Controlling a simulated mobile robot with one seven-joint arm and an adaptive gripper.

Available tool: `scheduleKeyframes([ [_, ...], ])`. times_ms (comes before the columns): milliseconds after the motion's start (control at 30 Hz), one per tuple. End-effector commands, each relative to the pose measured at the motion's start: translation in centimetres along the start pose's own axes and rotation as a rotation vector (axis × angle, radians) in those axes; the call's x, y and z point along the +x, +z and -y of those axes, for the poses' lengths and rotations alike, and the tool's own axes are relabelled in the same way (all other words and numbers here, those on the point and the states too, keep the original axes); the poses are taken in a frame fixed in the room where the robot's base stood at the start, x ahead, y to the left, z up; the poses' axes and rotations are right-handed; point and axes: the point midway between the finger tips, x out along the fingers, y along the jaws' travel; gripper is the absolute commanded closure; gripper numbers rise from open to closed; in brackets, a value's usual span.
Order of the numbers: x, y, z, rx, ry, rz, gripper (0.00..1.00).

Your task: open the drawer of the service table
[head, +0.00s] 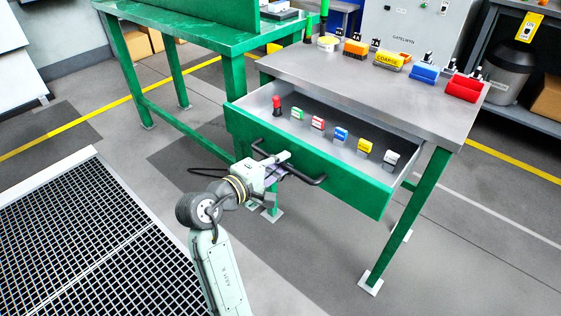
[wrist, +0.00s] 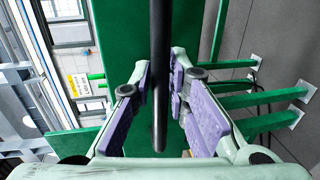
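The service table (head: 400,96) has a grey top and green legs. Its drawer (head: 352,188) has a green front and stands well out from under the top, with its inside showing. My gripper (head: 283,166) is at the dark bar handle (head: 312,181) on the drawer front. In the wrist view the handle (wrist: 160,50) runs between the purple finger pads (wrist: 163,85), which close on it from both sides near their tips. In the head view my gripper hides part of the handle.
The drawer holds a red-topped piece (head: 277,105) and several coloured tags in a row. Several coloured bins, one red (head: 465,87), stand on the tabletop. A green workbench (head: 185,28) is at the back left. A dark grating (head: 90,240) lies left of my arm.

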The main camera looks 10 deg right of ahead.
Motion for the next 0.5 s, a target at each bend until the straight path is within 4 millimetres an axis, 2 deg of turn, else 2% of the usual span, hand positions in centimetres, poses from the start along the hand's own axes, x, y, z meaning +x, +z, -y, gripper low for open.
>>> scheduleKeyframes([
  [200, 0.02, 0.0, 0.0, 0.0, 0.0, 0.0, 0.68],
  [500, -0.08, -0.02, 0.0, 0.0, 0.0, 0.0, 0.68],
])
